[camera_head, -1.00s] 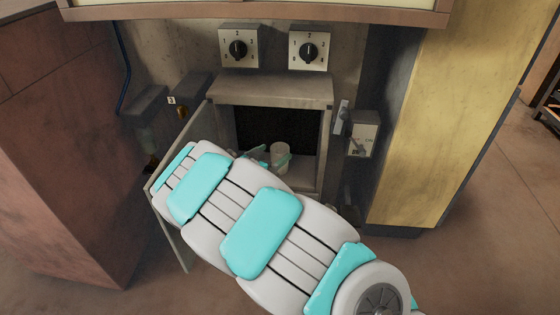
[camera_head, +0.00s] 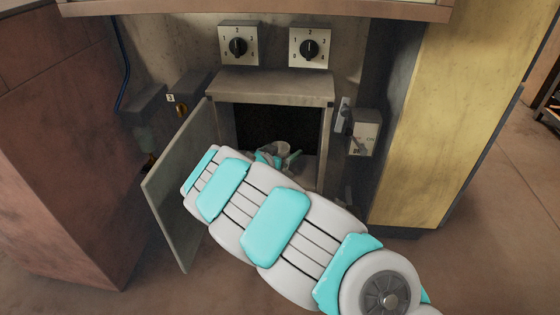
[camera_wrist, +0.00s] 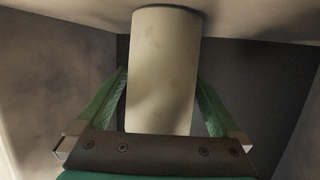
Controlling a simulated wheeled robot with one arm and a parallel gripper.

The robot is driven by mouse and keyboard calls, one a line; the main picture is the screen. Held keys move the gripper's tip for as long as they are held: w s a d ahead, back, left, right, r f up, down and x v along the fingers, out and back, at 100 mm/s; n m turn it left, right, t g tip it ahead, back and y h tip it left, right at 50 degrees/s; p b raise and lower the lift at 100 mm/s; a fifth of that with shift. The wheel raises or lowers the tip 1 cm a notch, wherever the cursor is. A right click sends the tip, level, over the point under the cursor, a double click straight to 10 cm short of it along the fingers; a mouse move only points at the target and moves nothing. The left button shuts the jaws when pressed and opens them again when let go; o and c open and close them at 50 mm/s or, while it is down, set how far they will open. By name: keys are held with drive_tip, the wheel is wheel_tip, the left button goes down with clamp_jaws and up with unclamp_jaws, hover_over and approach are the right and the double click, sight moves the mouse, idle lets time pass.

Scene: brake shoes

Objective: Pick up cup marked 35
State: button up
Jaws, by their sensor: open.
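A pale, plain cup (camera_head: 283,146) stands inside the small open cabinet. It fills the middle of the wrist view (camera_wrist: 163,70). No marking 35 can be read on the side that shows. My gripper (camera_head: 279,158) is inside the cabinet opening at the cup. In the wrist view its two green fingers (camera_wrist: 161,78) are open, one on each side of the cup. I cannot tell whether either finger touches it. The lower part of the cup is hidden by the gripper in the head view.
The cabinet (camera_head: 272,86) has a narrow opening with walls close around my gripper. Its door (camera_head: 182,190) stands open to the left, beside my arm. Two dial switches (camera_head: 239,46) (camera_head: 310,48) are above, and a lever box (camera_head: 362,134) is at the right.

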drive_tip(key=c, duration=1.3)
